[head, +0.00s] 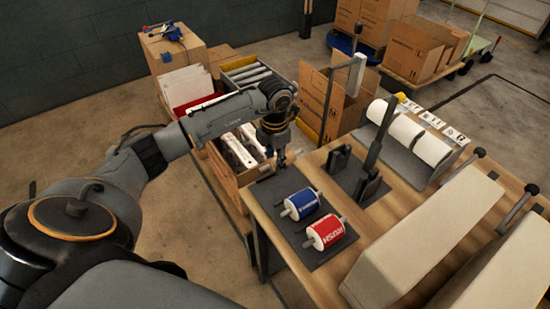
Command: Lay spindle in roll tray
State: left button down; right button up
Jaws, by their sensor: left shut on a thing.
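My left gripper (279,150) is shut at the far left corner of the dark mat, on the left of the workbench. A small grey metal piece, which looks like the spindle (281,160), shows at its fingertips; most of it is hidden. I cannot tell whether it touches the mat. A tray with long grey rolls (246,76), which looks like the roll tray, stands on the cart behind my left arm. My right gripper is not in view.
White rolls (405,130) sit in a grey holder at the back. Dark upright posts (378,135) and beige blocks (430,235) stand on the bench. Open cardboard boxes (318,100) stand behind.

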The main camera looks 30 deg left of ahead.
pick_arm(q)
jog(key=b, duration=0.7)
send_over(275, 190)
notch_tip(275, 190, down, 9)
jog(key=shift+w+r, duration=0.1)
jog(key=shift+r, duration=0.1)
jog(key=shift+a+f+b, duration=0.1)
jog(key=shift+f+b, duration=0.35)
jog(key=shift+f, duration=0.45)
jog(key=c, duration=0.8)
grip_release()
notch_tip(275, 190, up, 12)
jog(key=shift+r, duration=0.1)
